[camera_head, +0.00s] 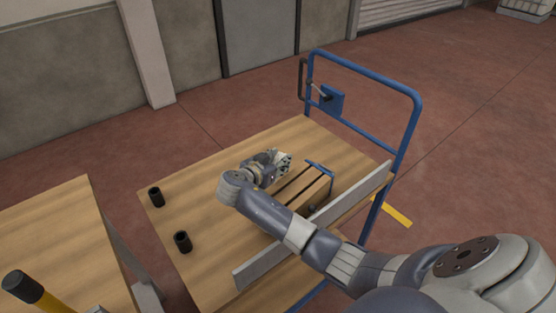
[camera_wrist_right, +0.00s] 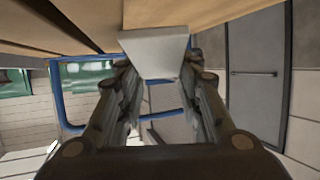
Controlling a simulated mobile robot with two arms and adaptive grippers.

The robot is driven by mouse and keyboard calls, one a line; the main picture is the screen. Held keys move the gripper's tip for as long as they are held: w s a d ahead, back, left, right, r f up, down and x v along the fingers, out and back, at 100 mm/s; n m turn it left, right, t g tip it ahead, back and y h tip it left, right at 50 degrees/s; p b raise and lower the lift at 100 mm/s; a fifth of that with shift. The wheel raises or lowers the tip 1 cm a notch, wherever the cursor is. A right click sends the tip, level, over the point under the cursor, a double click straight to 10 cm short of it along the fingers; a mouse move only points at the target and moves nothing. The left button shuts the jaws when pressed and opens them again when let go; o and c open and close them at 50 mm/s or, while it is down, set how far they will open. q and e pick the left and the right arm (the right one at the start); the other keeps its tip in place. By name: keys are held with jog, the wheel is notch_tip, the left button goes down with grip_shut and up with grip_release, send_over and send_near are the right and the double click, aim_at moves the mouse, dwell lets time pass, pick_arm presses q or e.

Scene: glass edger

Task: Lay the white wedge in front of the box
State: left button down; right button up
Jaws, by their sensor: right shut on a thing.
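The white wedge (camera_wrist_right: 155,52) shows in the right wrist view as a pale, tapered block between the fingertips of my right gripper (camera_wrist_right: 158,85). The gripper is shut on it. In the head view, my right gripper (camera_head: 278,161) is over the wooden cart top, just beyond and left of the box. There I cannot clearly tell the wedge from the fingers. The box (camera_head: 318,194) is wooden and slatted with a blue metal handle at its far end, and my right arm hides part of it. My left gripper is not in view.
The wooden cart top (camera_head: 195,170) has a blue push handle (camera_head: 366,82) and a long grey bar (camera_head: 350,205) along its right side. Two black cylinders (camera_head: 156,197) (camera_head: 183,241) stand at its left.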

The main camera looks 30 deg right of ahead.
jog(key=shift+f, duration=0.2)
jog(key=o, duration=1.2)
jog(key=shift+r, duration=0.15)
jog(key=shift+r, duration=0.25)
jog(key=b+v, duration=0.1)
jog(key=v, duration=1.1)
jog(key=shift+f, duration=0.1)
